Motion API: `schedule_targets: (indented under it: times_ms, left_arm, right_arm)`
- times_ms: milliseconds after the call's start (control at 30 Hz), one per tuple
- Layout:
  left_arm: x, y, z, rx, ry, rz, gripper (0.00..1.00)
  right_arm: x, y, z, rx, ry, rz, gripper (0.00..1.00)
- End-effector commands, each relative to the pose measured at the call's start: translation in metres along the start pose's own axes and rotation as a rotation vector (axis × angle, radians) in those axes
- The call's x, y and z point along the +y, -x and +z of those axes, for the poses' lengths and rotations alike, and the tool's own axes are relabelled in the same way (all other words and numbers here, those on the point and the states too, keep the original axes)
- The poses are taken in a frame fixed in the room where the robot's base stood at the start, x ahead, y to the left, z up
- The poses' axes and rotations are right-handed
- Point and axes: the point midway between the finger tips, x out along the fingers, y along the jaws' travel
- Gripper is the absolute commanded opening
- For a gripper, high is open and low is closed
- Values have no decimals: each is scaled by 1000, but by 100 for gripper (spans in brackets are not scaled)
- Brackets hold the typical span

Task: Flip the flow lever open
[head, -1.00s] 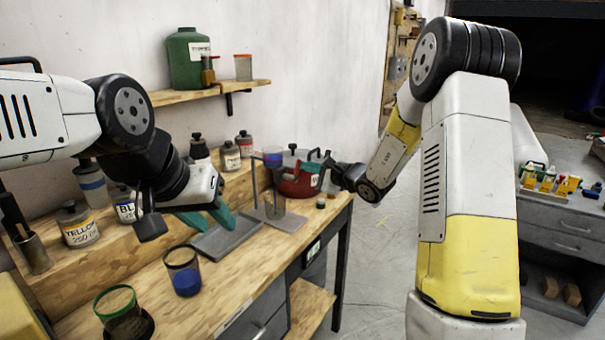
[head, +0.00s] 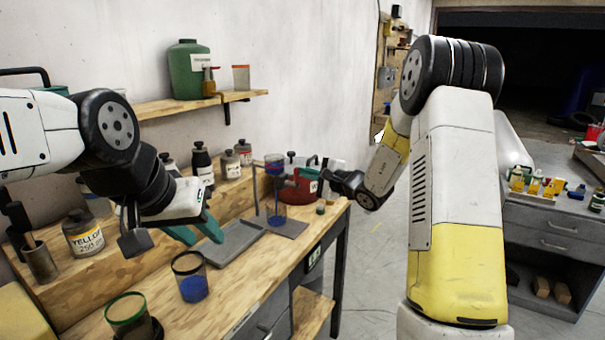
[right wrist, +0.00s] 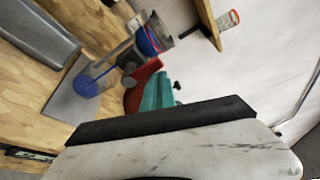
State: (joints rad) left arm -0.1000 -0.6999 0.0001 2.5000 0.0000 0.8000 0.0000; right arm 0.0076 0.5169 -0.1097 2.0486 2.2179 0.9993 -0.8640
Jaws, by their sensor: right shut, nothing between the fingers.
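A dispenser (head: 274,163) with blue liquid and a reddish rim stands on a thin stand at the bench's far end. Its dark valve (right wrist: 127,60) shows in the right wrist view; I cannot clearly make out the lever. A clear beaker (head: 277,213) below holds blue liquid, and a thin blue stream (right wrist: 103,72) runs down into it. My right gripper (head: 316,163) is shut and empty, just right of the dispenser; its teal fingers (right wrist: 158,92) show in the right wrist view, apart from the valve. My left gripper (head: 207,238) is open and empty above the bench.
A grey tray (head: 240,236) lies left of the stand. A glass of blue liquid (head: 191,278) and a green-rimmed glass (head: 128,315) stand nearer. A red container (head: 293,190) is behind the stand. Several bottles line the raised ledge. A shelf (head: 200,105) hangs above.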

Motion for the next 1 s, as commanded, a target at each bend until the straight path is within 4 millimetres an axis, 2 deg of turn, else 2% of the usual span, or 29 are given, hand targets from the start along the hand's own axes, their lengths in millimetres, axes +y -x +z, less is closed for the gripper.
schedule_targets:
  times_ms: [33, 367, 733, 867, 1000]
  left_arm:
    - [0, 0, 0, 0, 0, 0, 36]
    - [0, 0, 0, 0, 0, 0, 36]
    - [0, 0, 0, 0, 0, 0, 36]
    - [0, 0, 0, 0, 0, 0, 36]
    - [0, 0, 0, 0, 0, 0, 36]
  right_arm:
    - [0, -1, 5, -12, 1, 0, 0]
    - [0, 4, 6, -14, 0, 0, 0]
    - [0, 63, 1, -4, 0, 0, 0]
    - [0, 74, 0, -2, -1, 1, 0]
    - [1, 78, 0, -2, -1, 1, 0]
